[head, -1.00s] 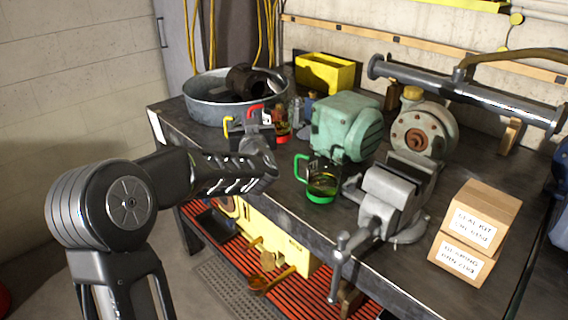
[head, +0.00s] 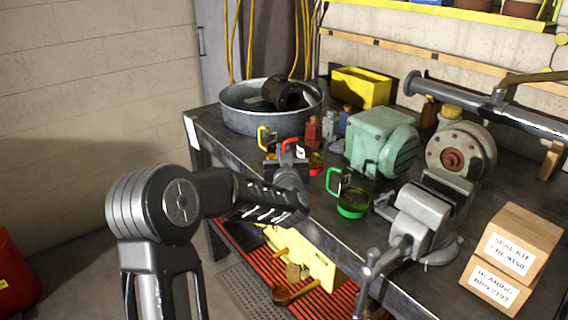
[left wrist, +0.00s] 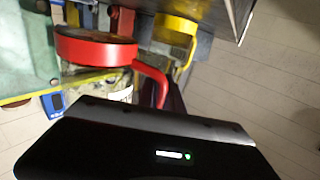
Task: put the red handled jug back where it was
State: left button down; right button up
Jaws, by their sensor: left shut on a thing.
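The red handled jug (head: 316,160) is small, with a red base and red handle. It is partly hidden behind my left gripper (head: 290,160) in the head view. My left gripper is shut on its red handle, near the front edge of the bench. I cannot tell whether its base touches the bench. In the left wrist view the jug's red base (left wrist: 95,48) and handle (left wrist: 152,72) show beside the gripper. A yellow handled jug (head: 264,137) is just left of it, and a green handled jug (head: 352,204) stands to the right. My right gripper is not in view.
A metal pan (head: 240,122) holds a dark part behind the jugs. Small bottles (head: 313,131), a green motor (head: 376,137) and a grey vise (head: 428,215) stand on the bench (head: 350,235). Two cartons (head: 512,255) stand at right. Bare bench lies between the red and green jugs.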

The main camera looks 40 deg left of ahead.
pick_arm(q)
jog(key=shift+f, duration=1.8)
jog(key=shift+f, duration=0.2)
jog(key=c, duration=1.5)
grip_release()
jog(key=shift+r, duration=0.2)
jog(key=b+v, duration=0.1)
jog(key=v, duration=1.1)
